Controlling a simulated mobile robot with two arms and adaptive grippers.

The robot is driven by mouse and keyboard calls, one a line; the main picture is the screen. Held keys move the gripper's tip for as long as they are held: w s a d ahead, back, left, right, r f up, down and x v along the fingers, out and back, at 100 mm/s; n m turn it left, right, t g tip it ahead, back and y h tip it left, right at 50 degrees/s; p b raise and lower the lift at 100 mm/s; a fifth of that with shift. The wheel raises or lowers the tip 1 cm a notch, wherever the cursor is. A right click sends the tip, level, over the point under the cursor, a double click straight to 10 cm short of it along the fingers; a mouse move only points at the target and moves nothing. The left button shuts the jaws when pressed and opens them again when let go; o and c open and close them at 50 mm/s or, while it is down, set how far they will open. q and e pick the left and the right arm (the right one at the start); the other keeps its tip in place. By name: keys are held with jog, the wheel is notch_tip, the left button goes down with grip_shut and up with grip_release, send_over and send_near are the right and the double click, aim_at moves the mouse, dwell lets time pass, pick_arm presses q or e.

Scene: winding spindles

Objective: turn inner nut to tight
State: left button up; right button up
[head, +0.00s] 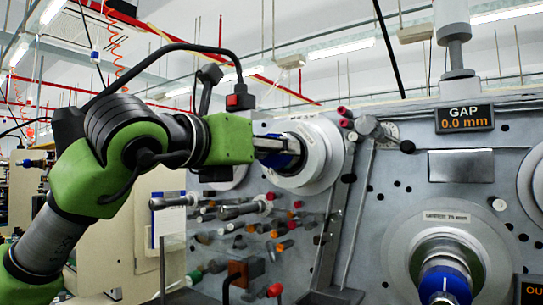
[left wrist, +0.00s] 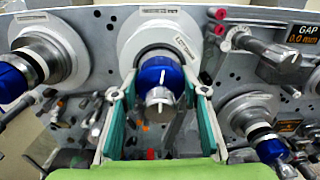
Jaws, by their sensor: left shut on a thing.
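A blue nut (left wrist: 152,72) with a white mark sits on the upper middle spindle, in front of a pale round flange (left wrist: 180,35). It also shows in the head view (head: 296,146), partly hidden by my gripper. My left gripper (left wrist: 160,82) is shut on this nut, one teal-padded finger on each side. In the head view my left gripper (head: 278,150) reaches the nut from the left. A metal spindle end (left wrist: 160,100) sticks out in front of the nut. My right gripper is in neither view.
Other spindles with blue nuts stand at lower right (head: 443,280) and at left in the wrist view (left wrist: 14,78). A display (head: 464,118) reads GAP 0.0 mm. Several rods and coloured knobs (head: 240,212) stick out below the gripped nut. A slanted bar (head: 345,200) stands right of it.

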pick_arm(q)
jog(key=shift+m+b, duration=0.45)
jog(key=shift+m, duration=0.35)
jog(key=m+b, duration=0.1)
jog(key=m, duration=0.1)
jog(key=shift+m, duration=0.4)
jog(key=m+b, duration=0.1)
jog(key=m, duration=0.4)
jog(key=shift+m, duration=0.3)
jog(key=m, duration=0.3)
jog(key=shift+m, duration=0.3)
jog(key=m, duration=0.2)
jog(key=shift+m, duration=0.4)
jog(key=m, duration=0.4)
jog(key=shift+d+f+m, duration=0.1)
jog(key=shift+m, duration=0.7)
jog(key=shift+f, duration=0.1)
